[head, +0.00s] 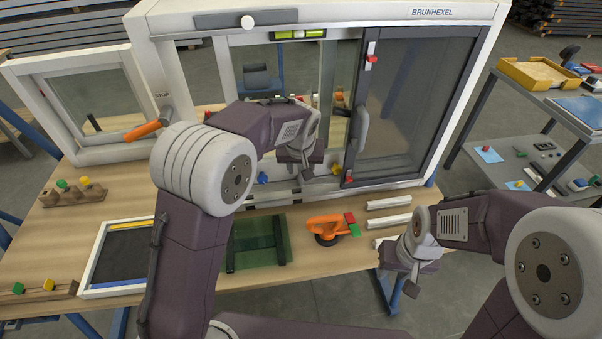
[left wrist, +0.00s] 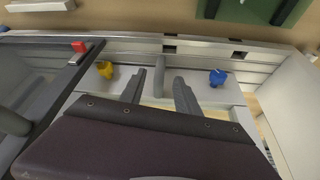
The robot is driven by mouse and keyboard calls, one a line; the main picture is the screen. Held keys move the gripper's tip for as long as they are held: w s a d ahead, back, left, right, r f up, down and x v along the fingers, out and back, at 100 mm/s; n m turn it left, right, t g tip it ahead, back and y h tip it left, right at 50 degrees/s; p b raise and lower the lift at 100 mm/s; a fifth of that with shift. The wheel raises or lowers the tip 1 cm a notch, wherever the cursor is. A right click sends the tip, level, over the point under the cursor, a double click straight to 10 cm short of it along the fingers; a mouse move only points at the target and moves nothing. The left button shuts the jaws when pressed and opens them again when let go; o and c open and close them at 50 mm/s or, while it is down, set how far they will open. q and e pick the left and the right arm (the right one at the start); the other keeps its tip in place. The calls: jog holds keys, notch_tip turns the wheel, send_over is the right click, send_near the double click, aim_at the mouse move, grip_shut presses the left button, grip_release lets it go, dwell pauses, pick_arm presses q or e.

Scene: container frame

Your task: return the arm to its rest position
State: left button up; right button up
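My left arm reaches in from the left in the head view, and its gripper (head: 303,163) is at the lower part of the white window frame (head: 474,62). In the left wrist view its two fingers (left wrist: 160,84) stand apart, with a grey upright bar showing in the gap; I see nothing gripped. A yellow knob (left wrist: 105,70) and a blue knob (left wrist: 217,77) sit on the frame's sill to either side of the fingers. My right gripper (head: 404,282) hangs over the table's right front edge, apart from the objects; its finger opening is unclear.
On the table (head: 300,268) lie an orange suction lifter (head: 325,228), a green pane (head: 255,243), a framed screen (head: 115,262) and white profiles (head: 389,202). The open sash (head: 95,103) with an orange handle (head: 142,131) stands left of my left arm. A cart (head: 497,140) stands right.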

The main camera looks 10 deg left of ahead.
pick_arm(q)
jog(key=shift+s+r, duration=0.2)
jog(key=shift+r, duration=0.35)
jog(key=shift+a, duration=0.1)
jog(key=s+a+r+n+g+p, duration=0.1)
jog(key=s+a+r+n+p, duration=0.15)
jog(key=s+a, duration=0.65)
jog(key=s+a+f+m+g, duration=0.1)
jog(key=s+f, duration=0.3)
jog(key=s, duration=0.3)
jog(key=s+a+f+m+g, duration=0.1)
jog(key=s+f+m, duration=0.1)
jog(key=s+f, duration=0.2)
jog(key=s, duration=0.3)
jog(key=shift+s+a+h+p, duration=0.15)
jog(key=shift+s+h+p, duration=0.15)
jog(key=shift+s+p, duration=0.1)
